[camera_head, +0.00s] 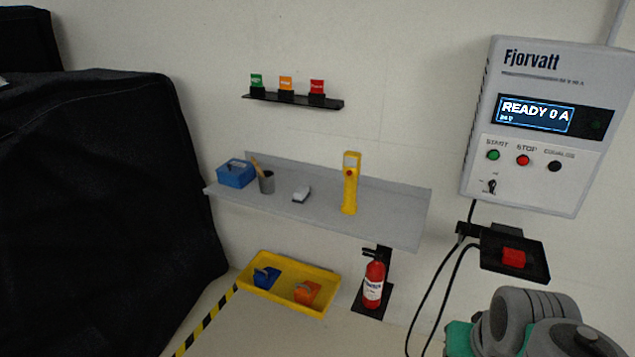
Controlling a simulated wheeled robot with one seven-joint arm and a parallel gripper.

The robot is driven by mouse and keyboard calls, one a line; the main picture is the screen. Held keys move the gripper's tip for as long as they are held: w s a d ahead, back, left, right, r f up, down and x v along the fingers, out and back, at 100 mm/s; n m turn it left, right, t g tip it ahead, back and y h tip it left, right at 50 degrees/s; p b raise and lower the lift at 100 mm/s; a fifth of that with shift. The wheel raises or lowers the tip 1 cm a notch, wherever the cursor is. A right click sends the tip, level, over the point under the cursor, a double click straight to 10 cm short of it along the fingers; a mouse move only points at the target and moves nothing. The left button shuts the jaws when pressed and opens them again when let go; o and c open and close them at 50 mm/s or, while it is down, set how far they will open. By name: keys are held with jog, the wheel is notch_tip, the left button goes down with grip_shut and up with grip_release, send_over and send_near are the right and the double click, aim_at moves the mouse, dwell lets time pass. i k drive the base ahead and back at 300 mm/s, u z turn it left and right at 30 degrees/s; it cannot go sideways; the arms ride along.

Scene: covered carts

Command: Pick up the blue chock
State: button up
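The blue chock (266,279) is a small dark-blue block with a greyish piece on its upper left. It lies in the left part of a shallow yellow tray (322,275) low against the wall. An orange chock (307,293) lies in the same tray, to its right and apart from it. Part of my arm, grey and teal, shows at the bottom right, well to the right of the tray. My gripper's fingers are not in the picture.
Above the tray is a grey shelf (395,212) with a blue box (236,174), a cup (266,183) and a yellow torch-like device (350,184). A fire extinguisher (373,281) stands right of the tray. A black-covered cart (90,200) fills the left. Cables (443,285) hang near my arm.

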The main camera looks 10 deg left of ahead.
aim_at(264, 279)
jog(key=u, duration=0.4)
jog(key=i, duration=1.5)
jog(key=u, duration=1.7)
jog(key=i, duration=1.15)
jog(key=u, duration=1.35)
jog(key=i, duration=0.3)
